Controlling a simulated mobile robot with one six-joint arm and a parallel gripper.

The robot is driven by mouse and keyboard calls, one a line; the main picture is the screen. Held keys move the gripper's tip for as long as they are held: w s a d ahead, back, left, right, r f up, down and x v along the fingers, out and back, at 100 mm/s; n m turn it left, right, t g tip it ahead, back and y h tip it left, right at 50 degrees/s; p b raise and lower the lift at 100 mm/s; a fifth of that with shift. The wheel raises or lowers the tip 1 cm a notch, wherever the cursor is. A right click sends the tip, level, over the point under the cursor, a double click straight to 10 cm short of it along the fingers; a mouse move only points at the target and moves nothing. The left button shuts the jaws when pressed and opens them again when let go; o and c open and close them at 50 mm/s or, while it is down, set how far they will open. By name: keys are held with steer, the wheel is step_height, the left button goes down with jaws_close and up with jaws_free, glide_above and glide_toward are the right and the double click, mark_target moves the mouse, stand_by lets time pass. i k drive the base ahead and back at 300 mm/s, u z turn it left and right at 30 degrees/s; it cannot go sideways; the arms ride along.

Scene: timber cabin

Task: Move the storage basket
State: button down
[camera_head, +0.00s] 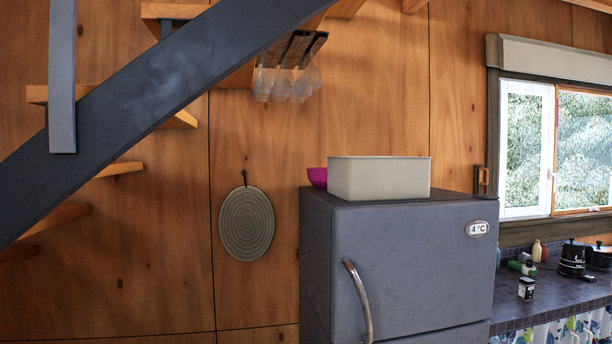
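A light beige rectangular storage basket (380,179) sits upright on top of the dark grey refrigerator (412,262). Its inside is hidden from this low angle. A magenta bowl (317,177) stands on the refrigerator just left of the basket and is partly hidden behind it. My gripper is not in view.
A dark diagonal stair beam (150,105) crosses the upper left, with wooden steps behind it. A round woven mat (247,223) hangs on the wall. A counter (545,299) with pots and bottles stands right, below a window.

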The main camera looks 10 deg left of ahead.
mark_target(350, 178)
steer(key=i, duration=1)
steer(key=u, duration=0.05)
